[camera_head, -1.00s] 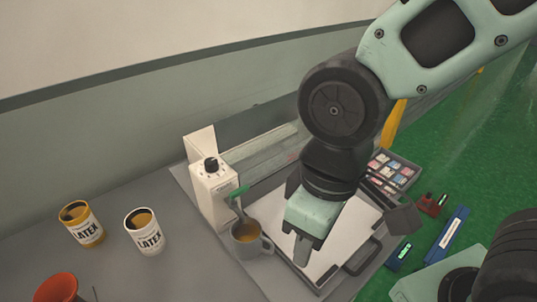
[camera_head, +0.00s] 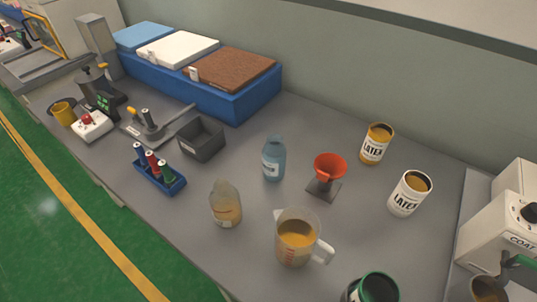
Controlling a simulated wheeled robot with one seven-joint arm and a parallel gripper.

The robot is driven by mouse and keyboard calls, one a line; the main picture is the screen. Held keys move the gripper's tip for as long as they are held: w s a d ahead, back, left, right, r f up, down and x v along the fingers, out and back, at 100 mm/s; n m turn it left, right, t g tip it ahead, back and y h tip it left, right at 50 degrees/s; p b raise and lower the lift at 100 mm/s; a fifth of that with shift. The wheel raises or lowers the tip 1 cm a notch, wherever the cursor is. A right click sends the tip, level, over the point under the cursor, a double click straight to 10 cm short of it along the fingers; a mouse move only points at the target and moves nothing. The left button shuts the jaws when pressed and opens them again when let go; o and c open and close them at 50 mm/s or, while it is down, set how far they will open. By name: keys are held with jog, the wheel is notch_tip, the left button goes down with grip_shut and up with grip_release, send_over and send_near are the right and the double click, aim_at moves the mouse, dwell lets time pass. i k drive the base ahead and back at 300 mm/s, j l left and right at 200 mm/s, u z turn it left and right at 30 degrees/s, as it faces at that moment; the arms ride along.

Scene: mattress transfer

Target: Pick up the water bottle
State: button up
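A blue bottle (camera_head: 273,160) with a pale label stands upright on the grey worktop (camera_head: 335,262), near the middle of the head view. A second, clear bottle (camera_head: 226,207) with yellowish liquid and a label stands in front of it, to the left. The blue bottle looks most like the water bottle; its label is too small to read. My gripper is out of view now.
A red funnel (camera_head: 329,167) on a stand is right of the blue bottle. A measuring jug (camera_head: 297,240) is in front, latex cans (camera_head: 376,144) behind right, a grey bin (camera_head: 202,139) and marker rack (camera_head: 160,176) to the left. A blue sample box (camera_head: 240,101) lines the back.

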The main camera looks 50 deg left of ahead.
aim_at(274, 152)
jog(key=j+u, duration=0.1)
jog(key=u, duration=1.65)
jog(key=i+j, duration=0.15)
jog(key=j, duration=0.25)
jog(key=i+j, duration=0.2)
jog(key=j, duration=0.2)
jog(key=i+j+u, duration=0.1)
jog(key=j, duration=0.3)
jog(key=i, duration=0.05)
